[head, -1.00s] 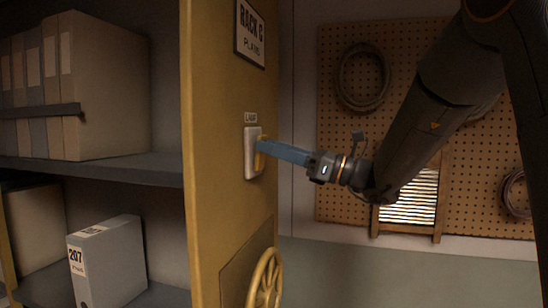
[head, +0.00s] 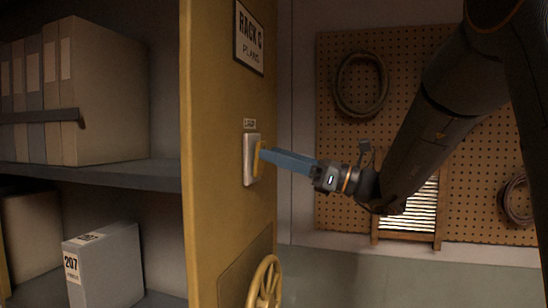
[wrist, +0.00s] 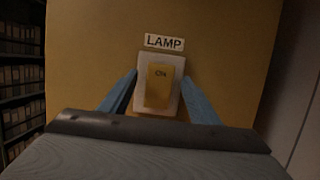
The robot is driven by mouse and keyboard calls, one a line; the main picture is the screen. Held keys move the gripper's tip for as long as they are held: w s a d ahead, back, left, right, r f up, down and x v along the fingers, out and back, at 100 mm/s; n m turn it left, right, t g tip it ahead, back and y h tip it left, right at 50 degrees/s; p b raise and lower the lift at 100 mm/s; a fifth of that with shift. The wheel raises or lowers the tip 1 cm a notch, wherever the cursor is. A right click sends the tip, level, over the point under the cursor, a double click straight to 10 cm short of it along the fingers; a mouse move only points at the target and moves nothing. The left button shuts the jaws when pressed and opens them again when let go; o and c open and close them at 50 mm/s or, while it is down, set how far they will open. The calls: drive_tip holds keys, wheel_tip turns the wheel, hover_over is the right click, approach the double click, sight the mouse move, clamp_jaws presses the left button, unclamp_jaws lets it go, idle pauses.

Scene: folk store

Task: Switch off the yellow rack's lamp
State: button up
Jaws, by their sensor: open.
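The lamp switch is a pale plate (head: 249,160) with a yellow rocker (head: 257,158) on the side panel of the yellow rack (head: 212,190). In the wrist view the rocker (wrist: 159,86) bears small lettering that seems to read "ON", and a "LAMP" label (wrist: 164,42) sits above the plate (wrist: 143,98). My gripper (head: 264,154) points at the switch, its blue fingertips at or very close to it. In the wrist view my gripper (wrist: 161,80) is open and empty, one finger on each side of the plate. I cannot tell whether a fingertip touches.
A handwheel (head: 265,284) sticks out of the panel below the switch. A "RACK C PLANS" sign (head: 249,38) hangs above it. Shelves with binders (head: 105,95) and a "207" box (head: 108,262) are at the left. A pegboard (head: 420,70) with coiled cables covers the wall behind my arm.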

drive_tip(key=b+v, duration=0.1)
drive_tip(key=v, duration=0.5)
drive_tip(key=shift+b, duration=0.4)
drive_tip(key=shift+s+d, duration=0.1)
